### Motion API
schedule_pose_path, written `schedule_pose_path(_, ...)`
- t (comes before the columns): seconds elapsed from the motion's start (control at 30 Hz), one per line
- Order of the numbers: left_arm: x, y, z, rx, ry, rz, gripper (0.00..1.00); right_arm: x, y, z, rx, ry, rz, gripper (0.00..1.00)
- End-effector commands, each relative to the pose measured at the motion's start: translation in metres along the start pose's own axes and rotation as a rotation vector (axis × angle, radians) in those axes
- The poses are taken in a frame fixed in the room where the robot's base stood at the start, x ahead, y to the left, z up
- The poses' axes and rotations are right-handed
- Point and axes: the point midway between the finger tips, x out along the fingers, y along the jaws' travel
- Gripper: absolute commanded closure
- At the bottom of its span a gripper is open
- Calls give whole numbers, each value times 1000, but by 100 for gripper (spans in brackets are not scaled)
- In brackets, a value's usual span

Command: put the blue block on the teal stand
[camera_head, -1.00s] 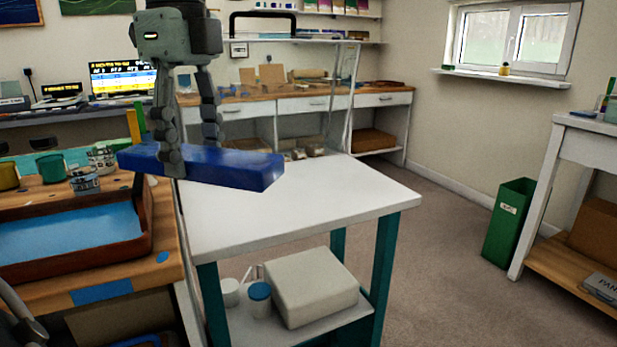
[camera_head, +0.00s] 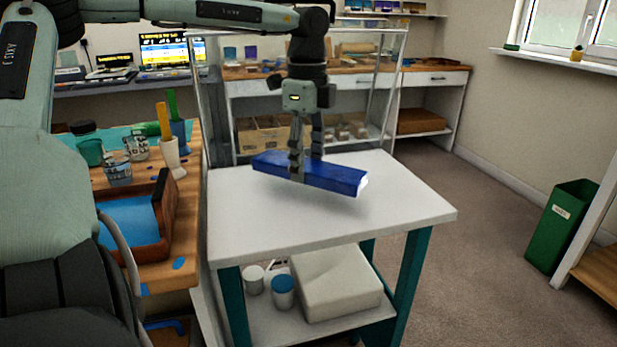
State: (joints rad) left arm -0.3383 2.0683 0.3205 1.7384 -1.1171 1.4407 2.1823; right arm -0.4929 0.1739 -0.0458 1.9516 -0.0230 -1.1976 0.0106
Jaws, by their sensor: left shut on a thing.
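The blue block (camera_head: 335,178) is a long flat bar, held roughly level with its right end a little lower. My left gripper (camera_head: 305,165) points down and is shut on the block near its middle. The teal stand (camera_head: 285,228) is a table with a white top and teal legs, in the middle of the view. The block is over the rear part of the white top. It seems slightly above the surface, with a faint shadow below; I cannot tell for sure whether any edge touches. My right gripper is not in view.
A wooden bench with a blue-filled tray (camera_head: 166,240), cups and brushes adjoins the stand on the left. A clear-walled frame stands behind the stand top. The stand's lower shelf holds a white box (camera_head: 335,283) and jars. A green bin (camera_head: 562,228) is at right. The white top is otherwise clear.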

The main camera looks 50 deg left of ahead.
Motion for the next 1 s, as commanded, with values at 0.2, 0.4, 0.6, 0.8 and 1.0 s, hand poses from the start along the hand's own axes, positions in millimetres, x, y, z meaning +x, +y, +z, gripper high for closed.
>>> schedule_pose_path(0.2,24,1,0,1,0,2,92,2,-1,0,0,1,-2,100)
schedule_pose_path(0.4,37,0,0,1,0,-2,92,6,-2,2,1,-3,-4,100)
schedule_pose_path(0.6,38,0,0,0,0,-2,92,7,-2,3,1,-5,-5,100)
schedule_pose_path(0.8,40,0,0,0,0,-2,92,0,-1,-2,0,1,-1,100)
schedule_pose_path(1.0,40,0,0,0,0,0,27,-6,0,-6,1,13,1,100)
